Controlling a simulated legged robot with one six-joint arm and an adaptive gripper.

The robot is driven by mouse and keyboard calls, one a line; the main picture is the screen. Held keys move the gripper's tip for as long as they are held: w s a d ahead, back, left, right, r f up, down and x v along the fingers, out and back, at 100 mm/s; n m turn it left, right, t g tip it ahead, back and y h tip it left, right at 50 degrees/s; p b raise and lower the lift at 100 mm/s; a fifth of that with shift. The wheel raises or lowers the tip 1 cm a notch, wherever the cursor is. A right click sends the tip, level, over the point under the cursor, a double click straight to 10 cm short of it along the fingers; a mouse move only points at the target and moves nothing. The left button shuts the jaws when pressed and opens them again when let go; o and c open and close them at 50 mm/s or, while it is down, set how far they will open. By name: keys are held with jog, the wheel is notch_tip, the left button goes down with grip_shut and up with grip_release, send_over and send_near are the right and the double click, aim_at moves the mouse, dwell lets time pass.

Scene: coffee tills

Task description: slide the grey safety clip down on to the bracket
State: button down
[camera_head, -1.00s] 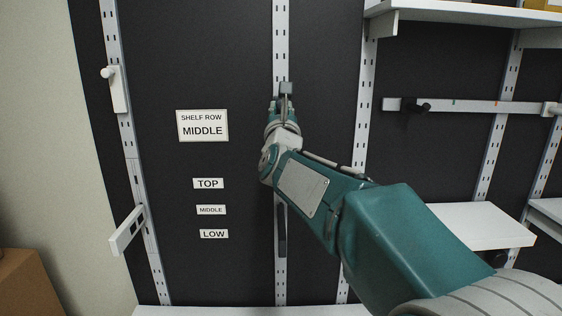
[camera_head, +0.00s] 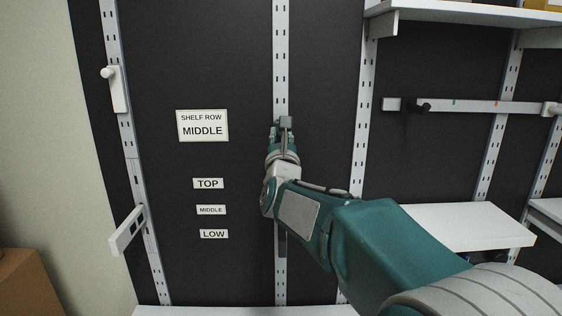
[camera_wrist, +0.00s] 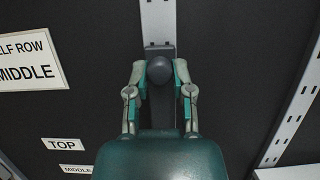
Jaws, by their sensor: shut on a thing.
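The grey safety clip (camera_head: 286,122) is at the middle slotted upright, beside the row signs. In the wrist view its round grey knob (camera_wrist: 159,70) sits between my fingertips, with a square grey block behind it. My gripper (camera_head: 283,131) is shut on the clip from below; both fingers also show in the wrist view (camera_wrist: 159,76). A dark narrow bar (camera_head: 282,246) on the same upright shows below my wrist, partly hidden by my arm. I cannot tell whether it is the bracket. Whether the clip touches any bracket is hidden.
A white bracket (camera_head: 127,231) juts from the left upright, below a white piece with a knob (camera_head: 117,89). A SHELF ROW MIDDLE sign (camera_head: 202,126) and smaller labels are left of my arm. A white rail (camera_head: 470,106) and a shelf (camera_head: 455,228) are at the right.

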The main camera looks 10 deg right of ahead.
notch_tip(320, 180, down, 6)
dwell(0.9)
jog(key=shift+f, duration=0.15)
jog(key=shift+f, duration=2.45)
jog(key=shift+c, duration=2.1)
grip_release()
jog(key=shift+s+a, duration=0.1)
jog(key=shift+a, duration=0.05)
